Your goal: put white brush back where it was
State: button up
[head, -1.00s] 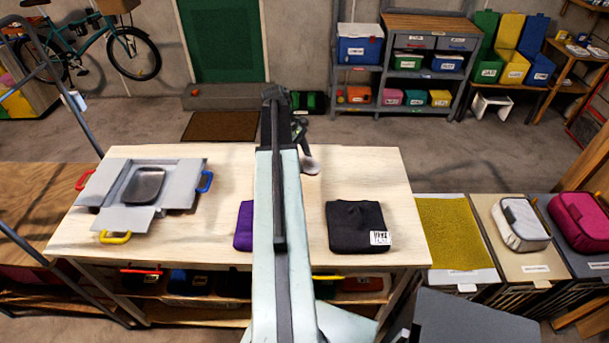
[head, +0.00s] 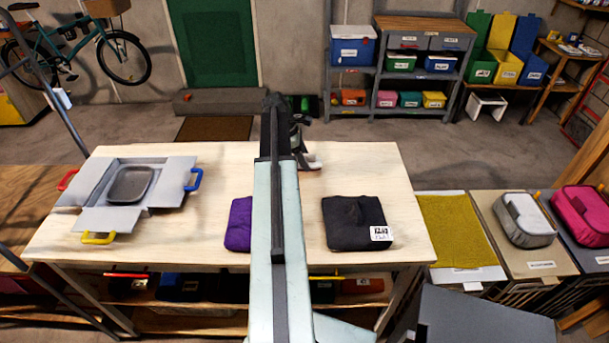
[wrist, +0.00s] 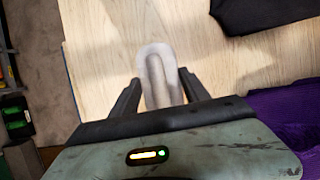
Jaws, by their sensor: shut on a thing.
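The white brush (wrist: 157,68) shows in the wrist view as a pale, rounded, elongated thing between the two dark fingers of my gripper (wrist: 158,92). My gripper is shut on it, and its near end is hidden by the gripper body. In the head view my gripper (head: 304,152) is at the far edge of the light wooden table (head: 200,232), with a pale bit of the brush (head: 314,165) showing at its tip. I cannot tell whether the brush touches the tabletop.
A purple folded cloth (head: 239,224) and a black folded cloth (head: 352,222) lie on the table, either side of my arm. A grey open box with a tray (head: 93,219) lies at the left. Bare wood surrounds the gripper. Topped bins (head: 460,232) stand at the right.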

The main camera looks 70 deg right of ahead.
jog(key=shift+f, duration=0.1)
notch_tip(320, 180, down, 4)
jog(key=b, duration=0.3)
jog(key=shift+b, duration=0.35)
jog(key=shift+r, duration=0.3)
jog(key=shift+f, duration=0.15)
jog(key=o, duration=1.2)
